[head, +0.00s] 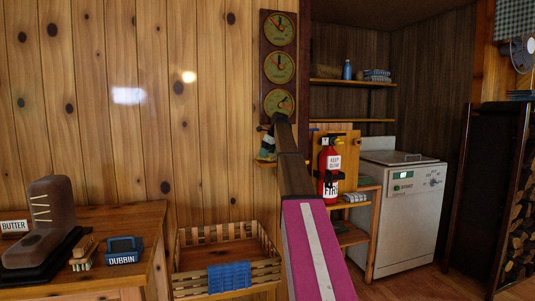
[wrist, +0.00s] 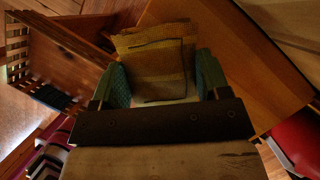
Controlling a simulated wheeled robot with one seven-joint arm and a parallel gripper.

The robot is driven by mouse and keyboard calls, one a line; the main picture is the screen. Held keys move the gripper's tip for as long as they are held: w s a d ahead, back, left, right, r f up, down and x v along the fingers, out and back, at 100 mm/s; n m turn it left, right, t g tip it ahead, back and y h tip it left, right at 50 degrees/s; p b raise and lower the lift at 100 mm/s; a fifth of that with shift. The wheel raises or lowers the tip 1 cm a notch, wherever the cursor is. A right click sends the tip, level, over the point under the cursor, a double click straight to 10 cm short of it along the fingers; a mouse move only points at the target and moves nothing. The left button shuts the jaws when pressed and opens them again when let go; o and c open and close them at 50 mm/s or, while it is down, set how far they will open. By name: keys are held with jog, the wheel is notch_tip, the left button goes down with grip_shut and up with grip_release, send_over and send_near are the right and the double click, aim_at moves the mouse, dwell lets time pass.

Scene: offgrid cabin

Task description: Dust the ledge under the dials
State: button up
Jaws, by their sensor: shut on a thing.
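The dials are three round gauges on a dark board (head: 279,67) on the plank wall. Below them, a small part of the wooden ledge (head: 263,161) shows beside my arm, which hides the rest. My gripper (head: 266,143) is at the ledge, just under the lowest dial. In the wrist view, my gripper (wrist: 158,83) has its green fingers shut on a folded yellow-brown cloth (wrist: 155,55). A wooden board (wrist: 262,65), seemingly the ledge, lies beyond and right of the cloth. I cannot tell whether the cloth touches it.
A slatted crate (head: 184,249) stands below left. A red fire extinguisher (head: 329,172) stands right of my arm, near a white appliance (head: 402,215). A bench (head: 139,219) at left holds a boot form, a brush (head: 84,252) and a dubbin tin (head: 124,250). The wall left of the dials is bare.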

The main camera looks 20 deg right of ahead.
aim_at(275, 154)
jog(key=shift+f, duration=0.7)
jog(key=shift+d, duration=1.7)
jog(key=shift+d+f, duration=0.1)
jog(key=shift+d, duration=1.9)
jog(key=shift+a+r, duration=0.2)
jog(key=shift+a, duration=1.65)
jog(key=shift+a+f, duration=0.15)
jog(key=shift+a, duration=1.7)
